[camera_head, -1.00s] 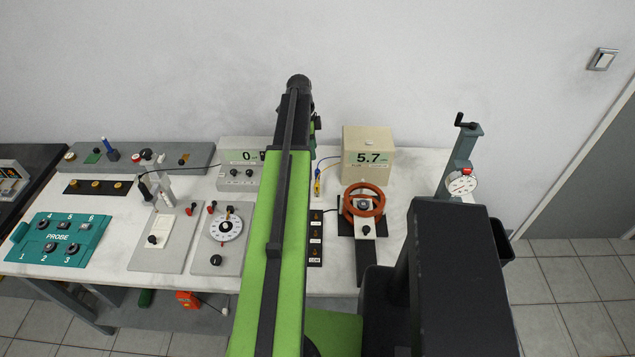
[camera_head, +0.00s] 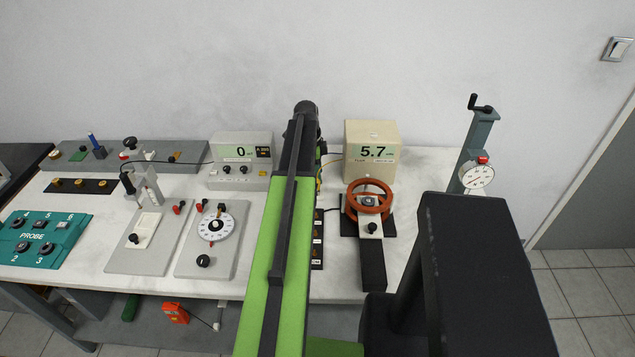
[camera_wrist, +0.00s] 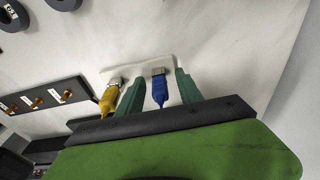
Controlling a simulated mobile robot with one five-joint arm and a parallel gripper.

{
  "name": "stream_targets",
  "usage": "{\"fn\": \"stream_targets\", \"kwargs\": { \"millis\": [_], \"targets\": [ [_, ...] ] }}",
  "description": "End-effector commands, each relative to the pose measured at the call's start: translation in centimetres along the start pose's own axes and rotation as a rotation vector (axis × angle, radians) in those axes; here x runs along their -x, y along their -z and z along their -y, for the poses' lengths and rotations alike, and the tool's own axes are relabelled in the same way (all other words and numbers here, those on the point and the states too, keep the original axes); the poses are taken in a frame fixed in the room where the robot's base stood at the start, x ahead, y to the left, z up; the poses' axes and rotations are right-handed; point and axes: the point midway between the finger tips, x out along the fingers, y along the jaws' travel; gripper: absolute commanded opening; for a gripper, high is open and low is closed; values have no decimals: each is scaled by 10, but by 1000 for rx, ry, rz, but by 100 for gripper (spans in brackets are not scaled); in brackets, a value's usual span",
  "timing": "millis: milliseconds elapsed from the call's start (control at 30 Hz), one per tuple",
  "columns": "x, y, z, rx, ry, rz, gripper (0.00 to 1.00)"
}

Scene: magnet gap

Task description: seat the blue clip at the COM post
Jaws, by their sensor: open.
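In the wrist view the blue clip (camera_wrist: 159,90) stands in a pale holder (camera_wrist: 135,72), its metal end toward the holder. My gripper (camera_wrist: 158,88) is open, with one green finger on each side of the blue clip. Gaps show between clip and fingers. A yellow clip (camera_wrist: 109,98) is just outside the left finger. A black strip with several brass posts (camera_wrist: 38,102) lies to the left; I cannot tell which is COM there. In the head view my arm hides the gripper and the blue clip. The black post strip (camera_head: 318,240) shows partly beside my arm, with a small label at its near end.
A cream meter (camera_head: 372,150) reading 5.7 and a red-orange ring (camera_head: 368,200) on a black base stand right of my arm. A dial gauge stand (camera_head: 474,150) is farther right. A grey panel with a dial (camera_head: 216,228) lies to the left.

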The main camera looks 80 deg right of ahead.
Motion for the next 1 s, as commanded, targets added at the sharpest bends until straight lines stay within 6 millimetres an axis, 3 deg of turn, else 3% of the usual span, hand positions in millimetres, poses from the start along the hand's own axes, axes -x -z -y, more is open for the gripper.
{"fn": "stream_targets", "kwargs": {
  "millis": [200, 533, 1000],
  "targets": [
    [0, 0, 0, 0, 0, 0, 41],
    [0, 0, 0, 0, 0, 0, 0],
    [5, 1, 0, 0, 0, 0, 0]
  ]
}}
